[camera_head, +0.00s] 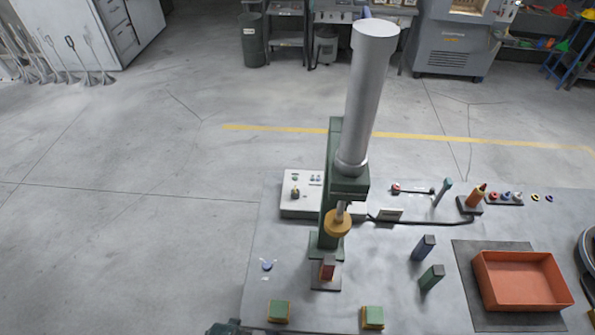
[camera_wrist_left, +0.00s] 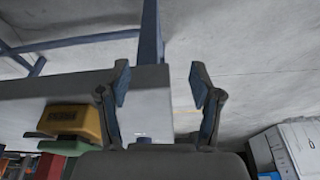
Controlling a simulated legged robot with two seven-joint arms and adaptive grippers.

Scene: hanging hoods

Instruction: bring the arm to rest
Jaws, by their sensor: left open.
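My left gripper (camera_wrist_left: 158,88) shows in the left wrist view with its two fingers spread apart and nothing between them. A grey table edge and a blue-grey post lie behind the fingers. A yellow and green block (camera_wrist_left: 72,120) is to the left of the fingers, apart from them. In the head view a small dark part shows at the bottom edge, left of the table's front; I cannot tell whether it belongs to my left arm. My right gripper is in neither view.
The grey table (camera_head: 395,285) carries a green press (camera_head: 345,165) with a tall grey cylinder. An orange tray (camera_head: 525,308) is at the right. Green-topped blocks (camera_head: 279,310) stand along the front. A white control box (camera_head: 302,205) sits behind. Open floor lies to the left.

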